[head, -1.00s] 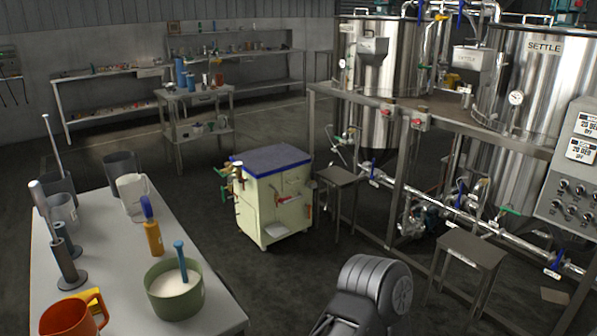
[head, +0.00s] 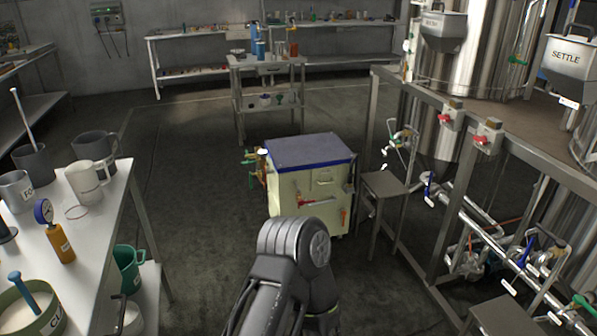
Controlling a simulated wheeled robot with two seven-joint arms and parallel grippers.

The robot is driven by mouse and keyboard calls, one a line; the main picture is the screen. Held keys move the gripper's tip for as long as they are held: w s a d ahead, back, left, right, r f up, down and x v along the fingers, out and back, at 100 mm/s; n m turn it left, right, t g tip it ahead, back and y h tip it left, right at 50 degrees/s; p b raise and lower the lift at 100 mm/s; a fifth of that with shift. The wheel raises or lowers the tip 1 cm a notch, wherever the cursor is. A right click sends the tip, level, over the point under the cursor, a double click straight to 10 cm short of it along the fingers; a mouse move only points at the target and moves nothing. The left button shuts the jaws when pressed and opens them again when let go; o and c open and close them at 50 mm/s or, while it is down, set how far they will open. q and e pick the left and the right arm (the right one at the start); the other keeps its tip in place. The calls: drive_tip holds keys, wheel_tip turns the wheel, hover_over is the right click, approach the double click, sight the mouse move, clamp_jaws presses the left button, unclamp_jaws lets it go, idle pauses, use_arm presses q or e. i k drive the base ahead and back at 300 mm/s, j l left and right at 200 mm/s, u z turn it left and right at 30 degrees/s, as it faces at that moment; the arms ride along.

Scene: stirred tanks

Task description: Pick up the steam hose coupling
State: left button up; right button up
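I cannot single out the steam hose coupling for certain. A cream wheeled cabinet (head: 293,187) with a blue-edged top stands in the middle of the floor. Small brass and green fittings (head: 254,164) stick out from its left side, and a red-handled fitting (head: 308,203) is on its front. They are too small to identify. A thick grey link of my own arm shows at the bottom centre, in front of the cabinet's lower part. Neither of my grippers is in view.
A white table (head: 88,228) with mugs, a yellow bottle (head: 61,243) and a green bowl is at the left. A steel frame (head: 404,222) with pipes, valves and tanks runs along the right, with a small stool (head: 383,184) beside it. Dark floor lies open between table and cabinet.

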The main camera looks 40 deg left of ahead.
sight(349, 178)
drive_tip(key=i+j+u, duration=0.15)
drive_tip(key=i+u, duration=0.2)
drive_tip(key=i, duration=0.15)
drive_tip(key=i+u, duration=0.3)
drive_tip(key=i, duration=0.25)
drive_tip(key=i+j+z, duration=0.55)
drive_tip(key=j, duration=0.35)
drive_tip(key=i+j+z, duration=0.4)
drive_tip(key=j, duration=0.35)
drive_tip(key=i+j+z, duration=0.1)
drive_tip(key=j+z, duration=0.25)
drive_tip(key=j, duration=0.25)
drive_tip(key=j+z, duration=0.4)
drive_tip(key=j, duration=0.2)
drive_tip(key=k+j+z, duration=0.1)
drive_tip(key=j+z, duration=0.25)
drive_tip(key=j, duration=0.25)
